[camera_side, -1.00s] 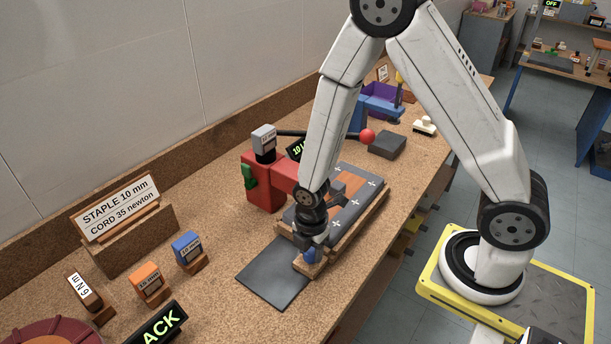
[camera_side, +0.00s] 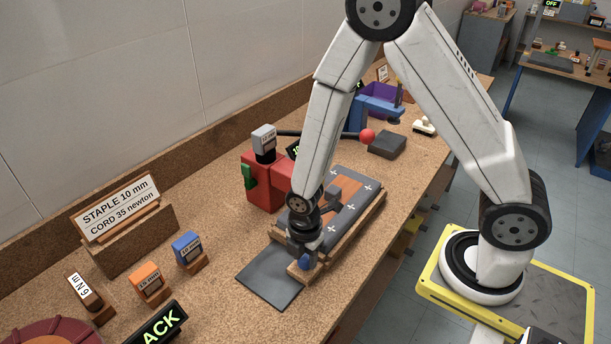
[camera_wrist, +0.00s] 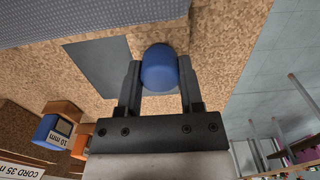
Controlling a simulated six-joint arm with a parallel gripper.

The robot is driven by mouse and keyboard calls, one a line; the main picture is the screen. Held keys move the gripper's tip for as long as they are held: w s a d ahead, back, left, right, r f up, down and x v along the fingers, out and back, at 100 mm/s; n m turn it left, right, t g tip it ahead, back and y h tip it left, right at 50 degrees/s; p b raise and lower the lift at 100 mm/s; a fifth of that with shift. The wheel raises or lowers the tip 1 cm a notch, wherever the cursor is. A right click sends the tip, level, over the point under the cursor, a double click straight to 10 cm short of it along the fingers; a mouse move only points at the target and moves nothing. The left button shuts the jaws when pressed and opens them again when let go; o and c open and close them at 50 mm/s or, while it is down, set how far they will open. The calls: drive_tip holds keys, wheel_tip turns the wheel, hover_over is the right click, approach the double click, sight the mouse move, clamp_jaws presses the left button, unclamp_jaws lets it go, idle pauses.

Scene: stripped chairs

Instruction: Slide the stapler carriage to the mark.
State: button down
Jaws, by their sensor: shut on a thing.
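The stapler carriage (camera_side: 352,208) is a wooden-edged tray with a grey pad, white crosses and an orange-brown strip, in front of the red stapler (camera_side: 262,190). My gripper (camera_side: 305,262) is shut on the blue knob (camera_wrist: 160,69) at the carriage's near end. In the wrist view the two dark fingers (camera_wrist: 159,85) stand on either side of the knob. The dark grey plate (camera_side: 268,280) lies flat on the bench just beyond the carriage's near end. The mark cannot be made out for certain; my arm hides part of the carriage and stapler.
Blue (camera_side: 188,248) and orange (camera_side: 148,281) blocks labelled with sizes stand at the left. A sign (camera_side: 122,207) reads "STAPLE 10 mm, CORD 35 newton". A red-balled lever (camera_side: 367,136) sticks out behind my arm. A dark grey block (camera_side: 387,146) sits further back.

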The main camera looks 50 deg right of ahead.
drive_tip(key=shift+w+a, duration=0.1)
drive_tip(key=shift+a, duration=2.6)
unclamp_jaws()
drive_tip(key=shift+r, duration=0.2)
drive_tip(key=shift+r, duration=2.8)
drive_tip(key=shift+d+r, duration=0.1)
drive_tip(key=s+d+r+m+t, duration=0.2)
drive_tip(key=d+r+m, duration=0.6)
drive_tip(key=m, duration=1)
drive_tip(key=s+d, duration=0.1)
drive_tip(key=d, duration=0.2)
drive_tip(key=shift+d+r+t, duration=0.2)
drive_tip(key=shift+t, duration=0.1)
